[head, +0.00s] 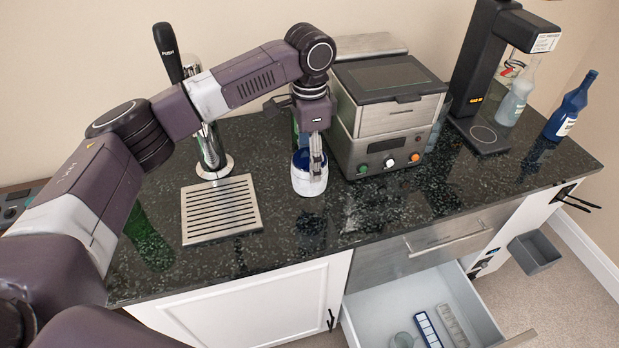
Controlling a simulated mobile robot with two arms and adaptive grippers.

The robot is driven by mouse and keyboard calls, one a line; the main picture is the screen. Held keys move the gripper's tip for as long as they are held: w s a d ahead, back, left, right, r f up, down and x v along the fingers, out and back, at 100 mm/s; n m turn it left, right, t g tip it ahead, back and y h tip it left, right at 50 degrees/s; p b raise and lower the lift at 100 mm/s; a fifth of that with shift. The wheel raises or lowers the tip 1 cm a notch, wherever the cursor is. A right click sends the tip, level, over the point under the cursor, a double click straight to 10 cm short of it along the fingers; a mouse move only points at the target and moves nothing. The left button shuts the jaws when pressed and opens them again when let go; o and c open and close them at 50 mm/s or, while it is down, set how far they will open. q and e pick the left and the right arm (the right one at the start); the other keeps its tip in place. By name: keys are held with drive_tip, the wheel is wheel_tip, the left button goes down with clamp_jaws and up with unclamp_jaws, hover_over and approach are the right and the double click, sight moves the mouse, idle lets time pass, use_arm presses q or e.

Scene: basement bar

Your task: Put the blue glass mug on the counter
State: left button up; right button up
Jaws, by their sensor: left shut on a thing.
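The mug (309,184), with a blue upper part and a pale, whitish lower part, is upright over the middle of the dark speckled counter (290,226). It is in front of and left of the metal appliance. My left gripper (317,160) comes down from above and is shut on the mug at its rim or wall. The fingers hide part of the mug. I cannot tell for sure whether its base touches the counter. My right gripper is not in view.
A slatted drip tray (221,209) and beer tap (211,152) stand left of the mug. The metal appliance (388,115) is close on its right. Bottles (571,106) stand far right. Below, an open drawer (385,312) juts out, holding small items. Counter space in front of the mug is clear.

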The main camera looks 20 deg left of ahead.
sight(307, 167)
use_arm(q)
wheel_tip(307, 167, down, 3)
drive_tip(key=shift+w+r, duration=0.1)
drive_tip(key=shift+w, duration=0.05)
drive_tip(key=shift+s+f+p, duration=0.2)
drive_tip(key=shift+f+p, duration=0.2)
drive_tip(key=shift+f, duration=0.25)
drive_tip(key=shift+w+f+p, duration=0.15)
drive_tip(key=shift+f+p, duration=0.25)
drive_tip(key=shift+f, duration=1.55)
drive_tip(key=shift+f, duration=0.1)
drive_tip(key=o, duration=1.7)
drive_tip(key=shift+o, duration=0.2)
